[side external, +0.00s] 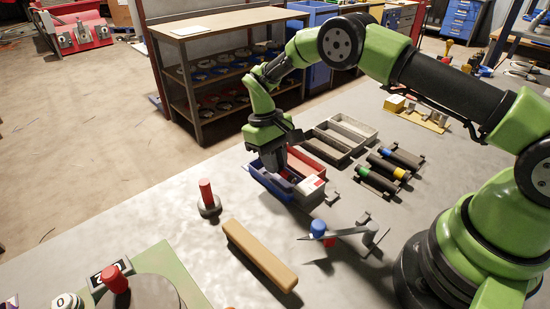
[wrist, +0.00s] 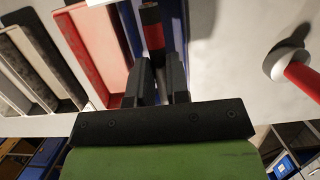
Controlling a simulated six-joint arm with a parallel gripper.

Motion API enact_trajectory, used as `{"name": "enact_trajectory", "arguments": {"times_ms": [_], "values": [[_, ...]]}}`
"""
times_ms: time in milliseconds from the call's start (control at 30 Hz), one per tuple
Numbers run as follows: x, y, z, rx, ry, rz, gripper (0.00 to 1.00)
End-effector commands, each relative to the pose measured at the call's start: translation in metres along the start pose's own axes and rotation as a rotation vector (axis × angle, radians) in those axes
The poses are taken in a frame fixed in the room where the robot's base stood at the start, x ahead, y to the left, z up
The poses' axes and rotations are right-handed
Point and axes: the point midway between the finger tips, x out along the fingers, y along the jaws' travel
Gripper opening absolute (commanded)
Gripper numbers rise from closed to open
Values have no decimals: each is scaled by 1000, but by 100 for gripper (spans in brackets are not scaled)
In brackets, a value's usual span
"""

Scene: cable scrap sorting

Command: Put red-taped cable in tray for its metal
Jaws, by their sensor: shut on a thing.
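The red-taped cable (wrist: 153,36) is black with a red band. It shows in the wrist view between the fingers of my gripper (wrist: 159,88), which is shut on it. In the side view my gripper (side external: 276,172) points down over the blue tray (side external: 256,180), low near its walls. The cable is hidden there behind the fingers. The wrist view shows the cable over or within the blue tray; I cannot tell whether it touches the floor. The red tray (side external: 308,166) stands beside the blue one, with a dark grey tray (side external: 326,146) and light grey tray (side external: 352,127) beyond.
Several taped cables lie on a rack (side external: 396,162) to the right. A grey box with a white label (side external: 311,187) stands by the blue tray.

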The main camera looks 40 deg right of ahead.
Motion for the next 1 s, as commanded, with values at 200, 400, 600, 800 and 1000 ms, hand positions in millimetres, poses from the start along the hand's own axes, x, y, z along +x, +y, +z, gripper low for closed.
{"name": "enact_trajectory", "arguments": {"times_ms": [200,400,600,800,1000], "values": [[0,0,0,0,0,0,0],[0,0,0,0,0,0,46],[0,0,0,0,0,0,46],[0,0,0,0,0,0,46],[-5,0,1,-1,1,1,46]]}}
